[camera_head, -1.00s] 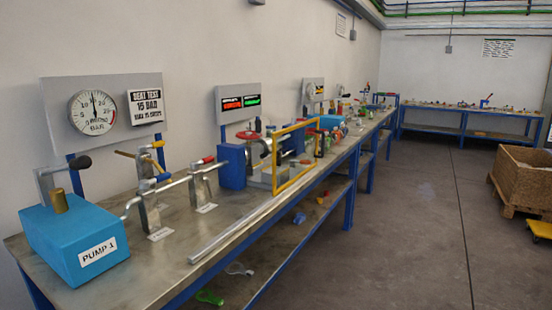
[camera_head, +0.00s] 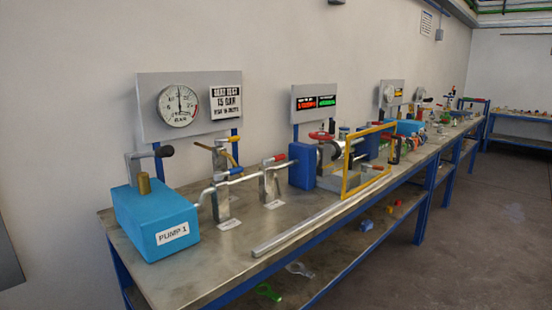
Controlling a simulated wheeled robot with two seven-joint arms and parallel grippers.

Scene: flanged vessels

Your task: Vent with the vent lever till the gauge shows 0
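The round gauge (camera_head: 179,105) hangs on a grey board at the left. Its needle points almost straight up, near mid-scale, well away from 0. Below it, the blue box labelled PUMP 1 (camera_head: 157,222) carries a black-knobbed handle (camera_head: 164,151). A pipe leads right from the pump to a lever with a blue grip (camera_head: 233,171) and a lever with a red grip (camera_head: 273,160). Neither gripper is in view.
The metal bench (camera_head: 190,270) runs away to the right. A long grey bar (camera_head: 315,224) lies along its front edge. A yellow frame (camera_head: 350,165) stands by a blue block (camera_head: 303,166). The floor (camera_head: 450,245) at the right is clear.

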